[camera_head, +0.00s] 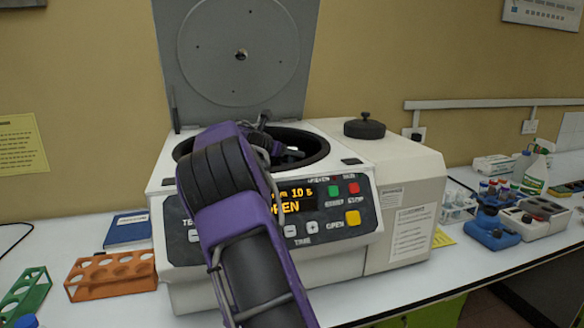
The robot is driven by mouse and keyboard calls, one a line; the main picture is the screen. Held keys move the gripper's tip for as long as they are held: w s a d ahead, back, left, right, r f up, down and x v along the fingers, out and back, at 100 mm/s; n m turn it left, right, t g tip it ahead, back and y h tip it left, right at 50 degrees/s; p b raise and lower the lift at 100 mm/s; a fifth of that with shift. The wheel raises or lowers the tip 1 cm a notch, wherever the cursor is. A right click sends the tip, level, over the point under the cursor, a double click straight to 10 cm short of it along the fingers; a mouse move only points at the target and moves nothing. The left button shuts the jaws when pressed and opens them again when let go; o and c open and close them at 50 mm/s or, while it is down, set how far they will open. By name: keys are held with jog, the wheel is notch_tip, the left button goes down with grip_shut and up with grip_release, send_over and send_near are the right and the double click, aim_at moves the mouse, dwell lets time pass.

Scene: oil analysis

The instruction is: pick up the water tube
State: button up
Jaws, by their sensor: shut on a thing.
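My purple and black arm reaches from the bottom of the view into the round bowl of the open centrifuge (335,245). My gripper (287,152) is down in the bowl, mostly hidden behind my own wrist and the bowl's rim. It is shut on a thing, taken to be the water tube. The tube itself is hidden, so how it sits in the gripper or the rotor cannot be seen.
The centrifuge lid (240,55) stands open behind the bowl. An orange rack (110,277), a green rack (24,295) and a blue book (128,229) lie to the left. Capped tubes (490,190) and a blue device (490,230) stand at right.

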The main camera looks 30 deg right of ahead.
grip_shut()
jog(key=shift+r, duration=0.15)
notch_tip(320, 180, up, 18)
jog(key=p, duration=0.3)
dwell(1.0)
